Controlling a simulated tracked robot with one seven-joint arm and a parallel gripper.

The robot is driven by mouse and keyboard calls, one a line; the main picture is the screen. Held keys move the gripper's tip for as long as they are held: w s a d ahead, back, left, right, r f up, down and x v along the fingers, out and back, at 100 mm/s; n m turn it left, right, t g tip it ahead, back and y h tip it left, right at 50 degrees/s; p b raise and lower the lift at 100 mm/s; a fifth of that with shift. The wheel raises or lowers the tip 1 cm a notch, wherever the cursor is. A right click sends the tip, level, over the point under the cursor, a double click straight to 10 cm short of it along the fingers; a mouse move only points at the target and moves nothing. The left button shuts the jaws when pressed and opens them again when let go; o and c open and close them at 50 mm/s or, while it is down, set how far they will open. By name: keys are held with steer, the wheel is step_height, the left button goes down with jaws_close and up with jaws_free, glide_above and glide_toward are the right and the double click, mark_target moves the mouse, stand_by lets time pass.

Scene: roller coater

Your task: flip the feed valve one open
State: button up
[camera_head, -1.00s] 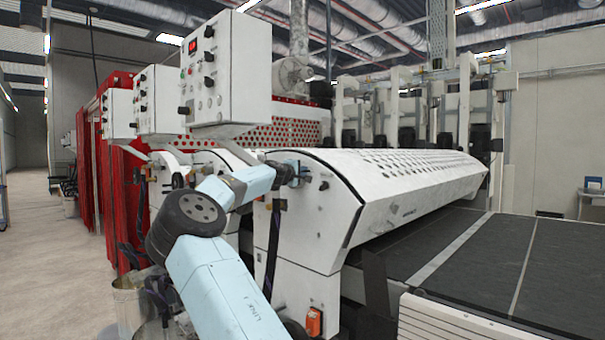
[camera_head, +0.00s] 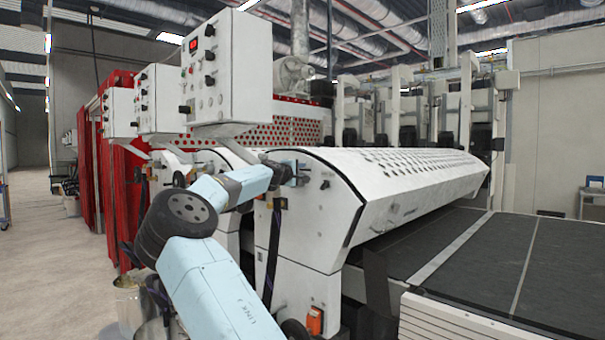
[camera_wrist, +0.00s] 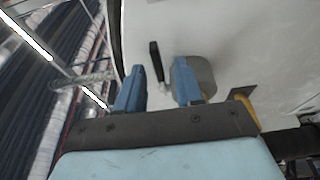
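A small black lever (camera_wrist: 156,60) with a pale metal stem stands on the white machine panel in the wrist view. It looks like the feed valve handle, but I see no label. My gripper (camera_wrist: 158,86) has two blue fingers spread apart, with the lever in the gap between them as seen from the wrist. I cannot tell whether either finger touches it. A grey round part (camera_wrist: 205,74) sits just behind the right finger. In the head view my gripper (camera_head: 297,172) is at the upper left end of the white roller coater (camera_head: 310,222), and the lever cannot be made out there.
A yellow part (camera_wrist: 248,110) shows right of the fingers in the wrist view. A control box (camera_head: 228,70) hangs above my arm. A dark conveyor (camera_head: 480,255) lies to the right. A metal bucket (camera_head: 129,305) stands on the floor at left, where open floor (camera_head: 50,260) extends.

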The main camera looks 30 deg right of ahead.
steer(key=v, duration=1.1)
steer(key=shift+a, duration=0.35)
steer(key=shift+s+f, duration=0.1)
steer(key=shift+s, duration=0.05)
steer(key=shift+d, duration=0.1)
